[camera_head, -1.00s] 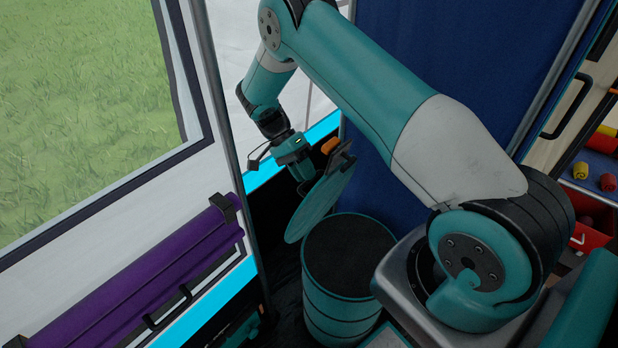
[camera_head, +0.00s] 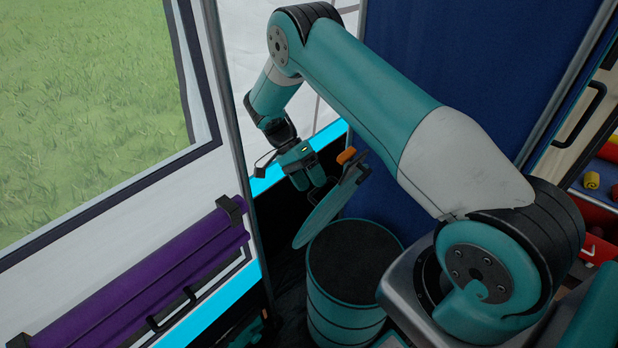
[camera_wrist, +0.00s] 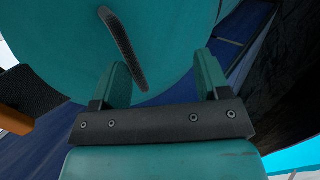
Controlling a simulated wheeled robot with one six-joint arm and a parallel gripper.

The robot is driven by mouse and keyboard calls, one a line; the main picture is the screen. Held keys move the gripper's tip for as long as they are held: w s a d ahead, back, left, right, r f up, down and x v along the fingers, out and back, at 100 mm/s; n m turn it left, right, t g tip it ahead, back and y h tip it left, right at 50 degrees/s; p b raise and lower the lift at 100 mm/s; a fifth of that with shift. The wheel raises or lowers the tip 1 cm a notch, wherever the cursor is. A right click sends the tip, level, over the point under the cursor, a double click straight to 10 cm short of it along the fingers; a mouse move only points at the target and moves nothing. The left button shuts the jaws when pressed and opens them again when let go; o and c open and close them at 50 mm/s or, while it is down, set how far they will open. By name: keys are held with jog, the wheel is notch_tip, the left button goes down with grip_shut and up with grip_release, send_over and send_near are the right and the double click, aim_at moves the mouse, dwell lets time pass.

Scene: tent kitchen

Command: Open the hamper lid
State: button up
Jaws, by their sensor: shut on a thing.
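The hamper (camera_head: 335,298) is a teal round bin with dark bands, standing upright with its dark top showing. Its round teal lid (camera_head: 330,214) is tilted steeply above the rim, near the hamper's far left side. The lid also fills much of the wrist view (camera_wrist: 185,40). A thin black handle (camera_wrist: 122,45) stands out from the lid there, between my fingers in the picture. My gripper (camera_head: 313,182) is at the lid's left face, shut on the handle. It also shows in the wrist view (camera_wrist: 164,72); the exact contact is hard to see.
A black bracket with an orange piece (camera_head: 347,156) is by the lid's upper edge. A blue panel (camera_head: 425,60) stands behind. A purple roll (camera_head: 150,285) hangs on the white tent wall at left. A red box (camera_head: 598,228) with goods is at right.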

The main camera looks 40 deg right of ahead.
jog(key=shift+f, duration=0.15)
jog(key=shift+c, duration=0.8)
jog(key=shift+r, duration=0.25)
jog(key=shift+c, duration=0.3)
notch_tip(320, 180, up, 20)
jog(key=p, duration=0.8)
jog(key=shift+a, duration=0.1)
